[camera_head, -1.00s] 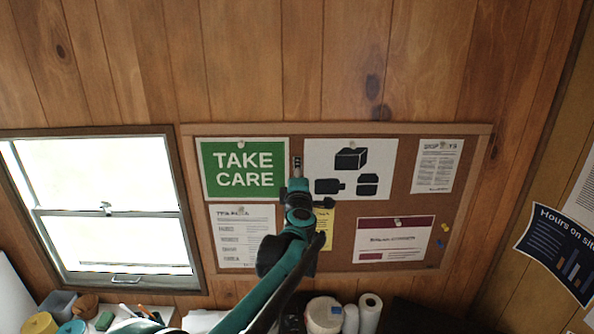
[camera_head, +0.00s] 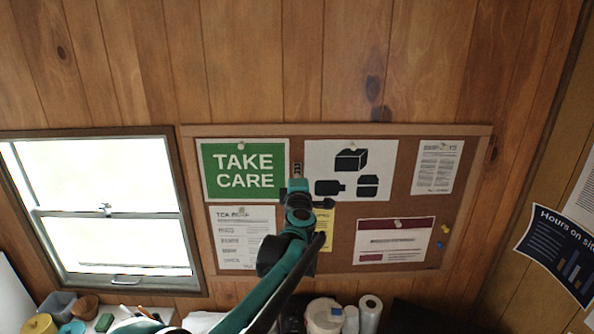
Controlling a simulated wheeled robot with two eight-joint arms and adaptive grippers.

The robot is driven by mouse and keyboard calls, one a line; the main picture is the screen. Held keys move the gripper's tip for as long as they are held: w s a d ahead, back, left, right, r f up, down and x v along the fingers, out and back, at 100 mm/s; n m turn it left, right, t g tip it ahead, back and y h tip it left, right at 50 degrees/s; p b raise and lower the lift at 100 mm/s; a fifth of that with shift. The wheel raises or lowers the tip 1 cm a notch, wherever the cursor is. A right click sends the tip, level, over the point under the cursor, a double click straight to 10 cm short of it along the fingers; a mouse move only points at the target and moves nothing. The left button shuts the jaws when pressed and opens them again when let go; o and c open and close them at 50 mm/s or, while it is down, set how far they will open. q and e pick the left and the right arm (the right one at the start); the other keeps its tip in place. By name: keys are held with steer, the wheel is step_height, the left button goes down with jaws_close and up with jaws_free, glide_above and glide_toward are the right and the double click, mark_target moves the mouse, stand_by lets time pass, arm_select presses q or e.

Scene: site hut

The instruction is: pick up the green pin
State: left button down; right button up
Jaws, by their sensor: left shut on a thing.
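The cork board (camera_head: 420,205) hangs on the wood wall. My left gripper (camera_head: 297,168) reaches up in front of it, at the strip of cork between the green TAKE CARE sign (camera_head: 215,171) and the sheet with black drawings (camera_head: 375,160). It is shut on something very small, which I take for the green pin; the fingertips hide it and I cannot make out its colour. Whether it touches the board I cannot tell. My right gripper is not in view.
A yellow pin (camera_head: 445,229) and a blue pin (camera_head: 440,244) are at the board's right. A yellow sheet (camera_head: 325,226) is partly behind my left arm. A window (camera_head: 108,214) is at left. Several rolls and tubs stand along the bottom edge.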

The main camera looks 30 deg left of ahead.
arm_select(q)
steer(key=shift+s, duration=0.1)
steer(key=shift+v, duration=2.2)
steer(key=shift+r, duration=0.1)
steer(key=s+d+r+p, duration=0.1)
steer(key=s+p, duration=0.1)
steer(key=s, duration=0.1)
steer(key=s+d+r+p, duration=0.1)
steer(key=shift+s+d+r, duration=0.15)
steer(key=shift+d+r, duration=0.15)
steer(key=shift+r, duration=0.05)
